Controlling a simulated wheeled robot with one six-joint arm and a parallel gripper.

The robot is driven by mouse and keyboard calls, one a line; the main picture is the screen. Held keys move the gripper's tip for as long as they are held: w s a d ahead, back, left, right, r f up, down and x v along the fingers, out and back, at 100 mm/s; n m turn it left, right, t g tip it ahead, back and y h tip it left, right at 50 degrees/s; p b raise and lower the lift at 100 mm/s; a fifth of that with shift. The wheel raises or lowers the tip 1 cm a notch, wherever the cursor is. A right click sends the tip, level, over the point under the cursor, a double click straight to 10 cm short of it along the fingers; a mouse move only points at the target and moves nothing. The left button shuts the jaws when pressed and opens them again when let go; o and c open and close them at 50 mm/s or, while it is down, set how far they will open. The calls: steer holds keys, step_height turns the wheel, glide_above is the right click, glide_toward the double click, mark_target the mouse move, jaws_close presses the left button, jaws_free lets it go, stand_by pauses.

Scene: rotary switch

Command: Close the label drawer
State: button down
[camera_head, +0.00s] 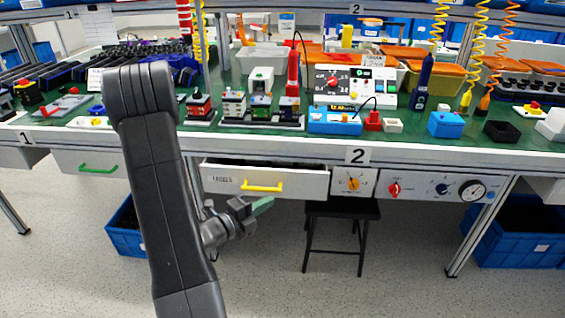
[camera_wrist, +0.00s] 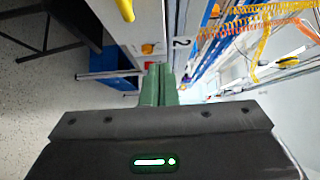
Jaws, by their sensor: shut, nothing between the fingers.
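The label drawer (camera_head: 222,180) is a white-fronted drawer under the workbench with a "LABELS" tag and a yellow bar handle (camera_head: 262,187). It stands pulled out, with a dark strip of its inside showing above the front. My gripper (camera_head: 263,205) is just below and in front of the handle, its green fingers pressed together and empty. In the wrist view the shut green fingers (camera_wrist: 158,85) point ahead, and part of the yellow handle (camera_wrist: 125,10) shows at the top edge. The drawer front (camera_wrist: 145,22) is cut off there. I cannot tell whether the fingers touch the drawer.
Right of the drawer are an orange rotary knob (camera_head: 353,183) and a panel with a red knob (camera_head: 394,189) and gauge. A green-handled drawer (camera_head: 90,168) is at left. A black stool (camera_head: 340,212) stands below. Blue crates (camera_head: 515,240) sit under the bench.

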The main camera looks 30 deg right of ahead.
mark_target(289, 173)
steer(key=x, duration=0.7)
steer(key=w+x, duration=0.1)
steer(key=x, duration=0.3)
steer(key=shift+w+d+r+b, duration=0.1)
steer(key=shift+w+d+b, duration=0.1)
steer(key=shift+b, duration=0.15)
steer(key=shift+w+d, duration=0.4)
steer(key=shift+w, duration=0.25)
steer(key=w+d, duration=0.1)
steer(key=w, duration=0.1)
steer(key=w+d+b, duration=0.1)
steer(key=shift+w+d, duration=0.15)
steer(key=shift+w, duration=0.25)
steer(key=shift+w+r, duration=0.15)
steer(key=shift+r, duration=0.05)
